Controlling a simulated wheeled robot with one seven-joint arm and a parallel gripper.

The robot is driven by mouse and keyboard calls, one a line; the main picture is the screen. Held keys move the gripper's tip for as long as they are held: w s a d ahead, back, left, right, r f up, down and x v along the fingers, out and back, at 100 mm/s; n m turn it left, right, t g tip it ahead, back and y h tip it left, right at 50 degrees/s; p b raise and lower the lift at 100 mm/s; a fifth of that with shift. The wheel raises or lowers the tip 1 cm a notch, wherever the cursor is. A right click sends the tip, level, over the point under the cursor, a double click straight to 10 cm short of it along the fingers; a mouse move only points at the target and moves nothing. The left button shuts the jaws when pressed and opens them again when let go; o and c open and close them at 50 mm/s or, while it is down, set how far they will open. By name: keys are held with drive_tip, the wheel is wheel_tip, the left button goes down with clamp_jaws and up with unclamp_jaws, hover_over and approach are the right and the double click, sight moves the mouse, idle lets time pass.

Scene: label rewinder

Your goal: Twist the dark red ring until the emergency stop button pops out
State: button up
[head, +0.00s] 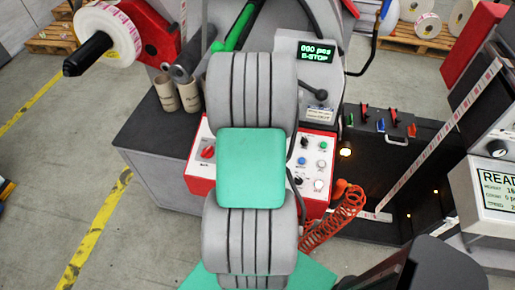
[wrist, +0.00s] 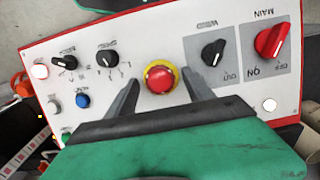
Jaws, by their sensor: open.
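In the wrist view the emergency stop button (wrist: 160,78) is a round red cap on a yellow base, set in the white control panel with a red border. A darker red rim around the cap is small and hard to make out. My gripper (wrist: 157,88) is open, with one dark finger on each side of the button, apart from it as far as I can see. In the head view my arm hides the button and the fingers. The display (head: 317,52) there reads "000 pcs E-STOP".
The panel also carries a red main switch (wrist: 270,40), a black knob (wrist: 213,53), two more black knobs, a blue button (wrist: 83,101) and several lamps. An orange coiled hose (head: 335,215) hangs right of the panel. Two cardboard cores (head: 166,93) stand left on the dark cabinet.

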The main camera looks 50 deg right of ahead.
drive_tip(key=shift+c, duration=0.5)
clamp_jaws()
drive_tip(key=shift+m, duration=0.3)
drive_tip(key=m+t+b, duration=0.1)
drive_tip(key=m, duration=0.1)
drive_tip(key=shift+m, duration=0.3)
drive_tip(key=shift+s+m+t, duration=0.15)
drive_tip(key=shift+m+t, duration=0.45)
drive_tip(key=shift+m, duration=1.8)
